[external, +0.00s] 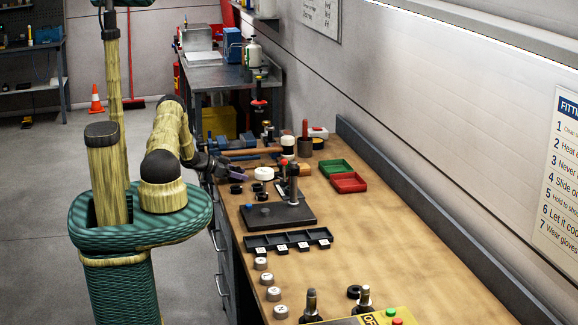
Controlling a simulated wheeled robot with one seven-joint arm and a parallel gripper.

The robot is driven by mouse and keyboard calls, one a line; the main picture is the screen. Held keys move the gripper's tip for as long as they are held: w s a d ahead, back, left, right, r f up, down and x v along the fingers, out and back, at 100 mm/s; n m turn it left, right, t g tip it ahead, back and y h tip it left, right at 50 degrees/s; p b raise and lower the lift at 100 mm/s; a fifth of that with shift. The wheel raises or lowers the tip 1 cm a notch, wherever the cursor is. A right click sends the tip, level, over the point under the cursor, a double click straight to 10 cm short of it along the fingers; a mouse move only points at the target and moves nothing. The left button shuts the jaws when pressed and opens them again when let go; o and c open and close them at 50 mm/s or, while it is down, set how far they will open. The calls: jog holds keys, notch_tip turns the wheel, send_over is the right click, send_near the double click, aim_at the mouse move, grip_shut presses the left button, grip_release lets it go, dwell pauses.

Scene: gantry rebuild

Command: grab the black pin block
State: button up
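My arm reaches over the left edge of the workbench (400,240), and my dark gripper (226,168) is low near its far left part. The gripper is small and dark against the clutter, so its fingers and any grip on something cannot be made out. I cannot pick out the black pin block with certainty. Several small black ring-like pieces (236,188) lie just in front of the gripper. A black base plate (290,217) with an upright post stands nearer, and a black compartment tray (262,241) with white labels lies in front of it.
A white round piece (264,173), a mallet (288,141) and blue tools (240,143) crowd the area around the gripper. A green tray (336,168) and a red tray (348,183) lie to the right. Grey cylinders (267,279) line the near left edge. The right middle is clear.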

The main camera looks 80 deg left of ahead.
aim_at(239, 169)
jog(key=shift+c, duration=0.8)
jog(key=shift+r, duration=0.15)
notch_tip(239, 169, up, 10)
jog(key=b, duration=0.2)
jog(key=shift+b, duration=0.3)
